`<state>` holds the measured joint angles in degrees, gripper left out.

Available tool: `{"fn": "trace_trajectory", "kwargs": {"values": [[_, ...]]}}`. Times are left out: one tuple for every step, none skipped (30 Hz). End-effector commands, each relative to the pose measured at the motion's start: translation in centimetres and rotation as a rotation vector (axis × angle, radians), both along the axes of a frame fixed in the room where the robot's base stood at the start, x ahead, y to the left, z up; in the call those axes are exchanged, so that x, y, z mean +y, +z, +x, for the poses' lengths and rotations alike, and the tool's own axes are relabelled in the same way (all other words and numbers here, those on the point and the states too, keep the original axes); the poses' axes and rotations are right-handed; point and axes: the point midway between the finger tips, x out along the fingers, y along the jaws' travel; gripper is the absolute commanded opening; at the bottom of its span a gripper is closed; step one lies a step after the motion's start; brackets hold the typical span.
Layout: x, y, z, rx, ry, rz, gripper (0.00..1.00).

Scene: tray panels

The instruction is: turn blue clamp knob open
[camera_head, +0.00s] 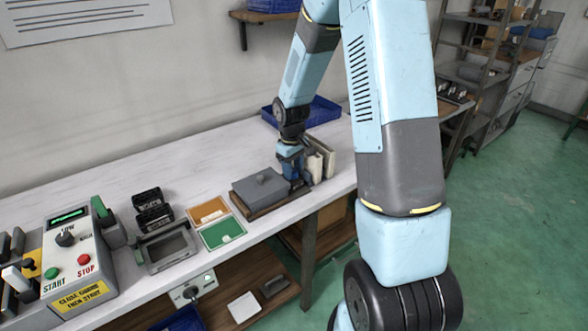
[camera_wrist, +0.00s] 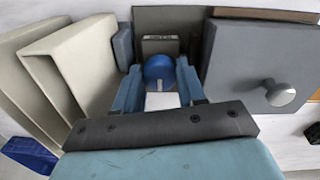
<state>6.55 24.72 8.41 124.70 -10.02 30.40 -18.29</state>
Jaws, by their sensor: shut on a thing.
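The blue clamp knob (camera_wrist: 160,69) is a round blue ball in the wrist view, in front of a small grey block (camera_wrist: 160,44) with marks on it. My gripper (camera_wrist: 160,80) has its light-blue fingers on both sides of the knob and is shut on it. In the head view my gripper (camera_head: 290,168) is at the right end of the grey fixture, and the knob is hidden behind it. The grey fixture block (camera_wrist: 262,65) with a round metal knob (camera_wrist: 279,92) stands right of my gripper in the wrist view.
Beige panels (camera_wrist: 72,75) stand close on the left of my gripper in the wrist view. A blue crate (camera_head: 325,112) is behind on the bench (camera_head: 130,190). Orange (camera_head: 209,208) and green (camera_head: 222,234) trays and a control box (camera_head: 75,262) lie to the left.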

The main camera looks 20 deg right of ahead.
Motion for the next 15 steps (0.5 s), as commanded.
{"fn": "trace_trajectory", "kwargs": {"values": [[-0.06,0.15,0.29,-0.008,-0.001,0.000,0.09],[-0.06,0.15,0.29,-0.008,-0.001,0.000,0.09],[-0.07,0.15,0.29,-0.008,-0.001,0.000,0.09],[-0.07,0.15,0.29,-0.008,-0.001,0.000,0.09],[-0.08,0.15,0.29,-0.007,-0.001,-0.001,0.41],[-0.08,0.15,0.28,-0.007,-0.002,-0.001,0.45],[-0.08,0.14,0.26,-0.007,-0.002,-0.001,0.47],[-0.08,0.13,0.24,-0.006,-0.002,0.000,0.50],[-0.08,0.11,0.20,-0.005,-0.002,-0.001,0.54],[-0.08,0.09,0.18,-0.005,-0.002,-0.001,0.57],[-0.09,0.08,0.16,-0.004,-0.002,0.000,0.60],[-0.11,0.06,0.14,-0.004,-0.002,0.000,0.64],[-0.13,0.06,0.11,-0.003,-0.003,-0.001,0.65],[-0.15,0.06,0.10,-0.003,-0.003,-0.001,0.65],[-0.18,0.04,0.08,-0.002,-0.003,-0.001,0.65]]}}
